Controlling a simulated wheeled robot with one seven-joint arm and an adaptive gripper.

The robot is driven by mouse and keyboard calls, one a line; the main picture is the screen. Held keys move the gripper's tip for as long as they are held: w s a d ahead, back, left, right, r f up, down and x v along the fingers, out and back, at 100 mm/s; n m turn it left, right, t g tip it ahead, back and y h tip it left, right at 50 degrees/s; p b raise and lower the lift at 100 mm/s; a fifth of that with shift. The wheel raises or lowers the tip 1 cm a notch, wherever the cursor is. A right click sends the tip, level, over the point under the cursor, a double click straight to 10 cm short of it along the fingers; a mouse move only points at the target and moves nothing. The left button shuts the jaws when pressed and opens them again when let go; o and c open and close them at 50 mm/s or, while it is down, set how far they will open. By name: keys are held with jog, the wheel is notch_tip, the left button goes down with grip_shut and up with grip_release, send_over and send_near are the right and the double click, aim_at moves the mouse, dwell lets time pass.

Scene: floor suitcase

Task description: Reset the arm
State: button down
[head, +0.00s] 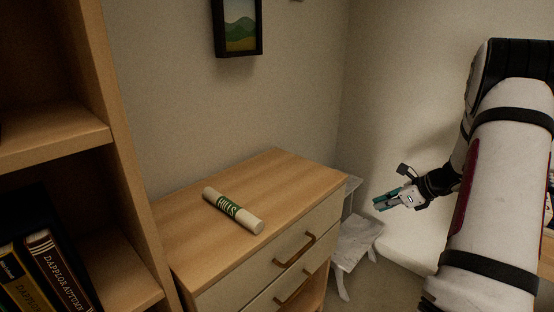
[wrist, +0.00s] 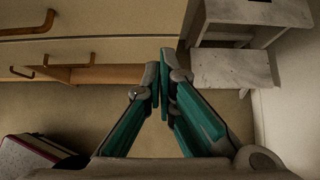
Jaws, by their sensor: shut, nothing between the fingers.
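My gripper (head: 386,200) is on the right in the head view, at the end of my white arm. It hangs in the air to the right of the wooden dresser (head: 284,168), apart from it. In the wrist view the teal fingers of my gripper (wrist: 161,68) meet at their tips with nothing held between them. Below them lies the floor in front of the dresser drawers.
A rolled paper marked HILLS (head: 234,210) lies on the dresser. A bookshelf (head: 128,262) with books stands at the left. A white stepped stand (wrist: 235,70) is beside the dresser near the wall. A box-like object (wrist: 30,155) is on the floor. A framed picture (head: 238,26) hangs above.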

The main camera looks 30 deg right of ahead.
jog(key=w+a+r+n+g+y, duration=0.2)
jog(key=a+r+n, duration=0.7)
jog(key=a, duration=0.6)
jog(key=s+a+r+n+g, duration=0.2)
jog(key=s+a+r+n, duration=0.2)
jog(key=a, duration=0.4)
jog(key=s+a+r+n+g, duration=0.1)
jog(key=s+a+r+n, duration=0.25)
jog(key=a, duration=0.45)
jog(key=s+a+r+n+g+h, duration=0.2)
jog(key=s+a+r+n, duration=0.1)
jog(key=s+a+n, duration=0.65)
jog(key=s+f+n+h, duration=0.25)
jog(key=s+n, duration=0.35)
jog(key=s, duration=0.9)
notch_tip(320, 180, up, 20)
jog(key=t+p, duration=0.2)
jog(key=p, duration=1.6)
jog(key=shift+w+d+r+t, duration=0.2)
jog(key=shift+w+d+t, duration=0.05)
jog(key=shift+w+t, duration=0.15)
jog(key=shift+h, duration=0.25)
